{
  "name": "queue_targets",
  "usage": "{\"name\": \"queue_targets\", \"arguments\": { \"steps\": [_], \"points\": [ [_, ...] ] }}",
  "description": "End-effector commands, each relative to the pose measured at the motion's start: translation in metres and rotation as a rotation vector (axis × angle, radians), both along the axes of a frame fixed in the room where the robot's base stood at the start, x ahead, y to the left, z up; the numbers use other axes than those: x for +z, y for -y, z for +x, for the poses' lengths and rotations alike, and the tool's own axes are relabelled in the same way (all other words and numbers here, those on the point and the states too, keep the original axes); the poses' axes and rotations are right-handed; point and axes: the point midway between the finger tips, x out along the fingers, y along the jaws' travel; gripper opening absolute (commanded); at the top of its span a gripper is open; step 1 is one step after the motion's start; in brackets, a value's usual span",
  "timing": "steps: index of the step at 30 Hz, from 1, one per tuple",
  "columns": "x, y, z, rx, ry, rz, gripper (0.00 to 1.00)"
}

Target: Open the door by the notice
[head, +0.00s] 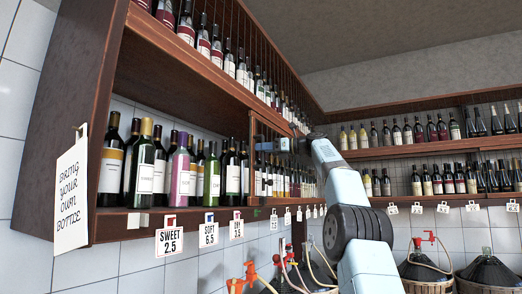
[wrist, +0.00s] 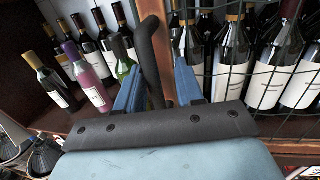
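The notice (head: 71,195), a white sheet reading "Bring your own bottle", hangs on the left end of the wooden wall shelf. Right of it, beyond an open bay of bottles, is a wood-framed door with dark wire mesh; its mesh (wrist: 237,75) fills the right of the wrist view, with bottles behind it. I cannot tell whether it stands ajar. A dark curved handle (wrist: 146,50) rises in front of its wooden edge. My gripper (wrist: 159,75) is at the handle, its blue fingers on either side, apparently with a gap. In the head view, my gripper (head: 274,145) partly hides the door.
Bottles (head: 145,165) stand close together in the open bay left of the door. Price tags (head: 169,238) hang under the shelf edge. Demijohns in baskets (head: 425,268) stand below at the right. More bottle shelves (head: 430,148) line the back wall.

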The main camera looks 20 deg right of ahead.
Motion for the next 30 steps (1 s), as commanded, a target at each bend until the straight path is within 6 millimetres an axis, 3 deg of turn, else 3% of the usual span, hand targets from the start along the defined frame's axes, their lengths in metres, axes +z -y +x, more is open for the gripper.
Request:
{"name": "queue_targets", "arguments": {
  "steps": [8,24,30],
  "points": [
    [0.0,0.023,-0.015,-0.002,-0.001,0.0,0.37],
    [-0.001,0.102,-0.064,-0.003,0.001,0.001,0.37],
    [-0.002,0.114,-0.073,-0.002,0.0,0.0,0.37]
  ]
}}
